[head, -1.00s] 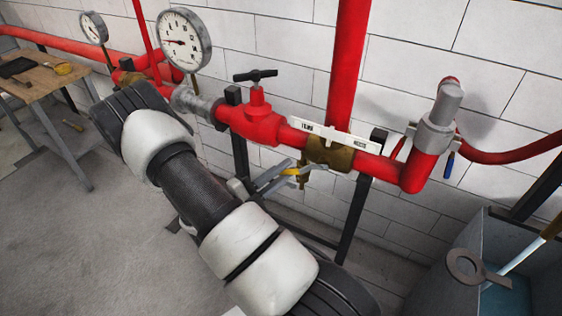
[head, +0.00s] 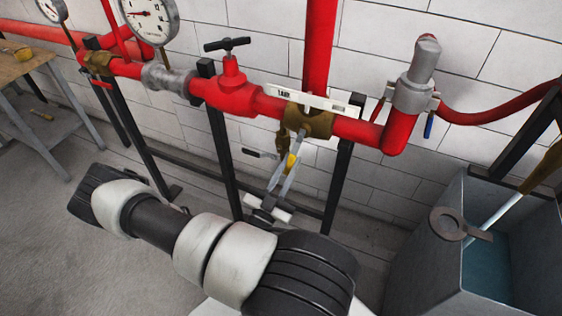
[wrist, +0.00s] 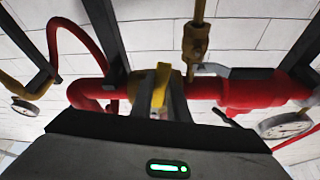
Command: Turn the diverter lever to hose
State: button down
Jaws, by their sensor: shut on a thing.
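The brass diverter valve (head: 318,124) sits in the red pipe below a white label plate (head: 310,101). The plate's left word looks like TANK; its right word is too small to read. The yellow diverter lever (head: 292,162) hangs below the valve. My gripper (head: 290,152) reaches up from below and is shut on the lever, with a finger on either side. The wrist view also shows the yellow lever (wrist: 160,86) between the two grey fingers, just in front of the pipe. The fingers hide part of the lever.
A red valve with a black handle (head: 227,44) stands left of the diverter. Black posts (head: 338,180) support the pipe. A brass outlet (head: 282,136) hangs close beside my fingers. A grey-blue water tank (head: 425,235) stands at the right, and a wooden table (head: 25,68) at the far left.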

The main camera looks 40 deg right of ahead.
jog(key=shift+s+d+f+n+t+y, duration=0.1)
jog(key=shift+s+d+n+t+y, duration=0.1)
jog(key=shift+s+n+t, duration=0.55)
jog(key=shift+s+d+n+t+y, duration=0.2)
jog(key=shift+s+n, duration=0.15)
jog(key=shift+n, duration=0.8)
jog(key=c, duration=1.7)
grip_release()
jog(key=b+v, duration=0.2)
jog(key=v, duration=1.5)
jog(key=shift+a+f, duration=0.15)
jog(key=shift+a, duration=0.05)
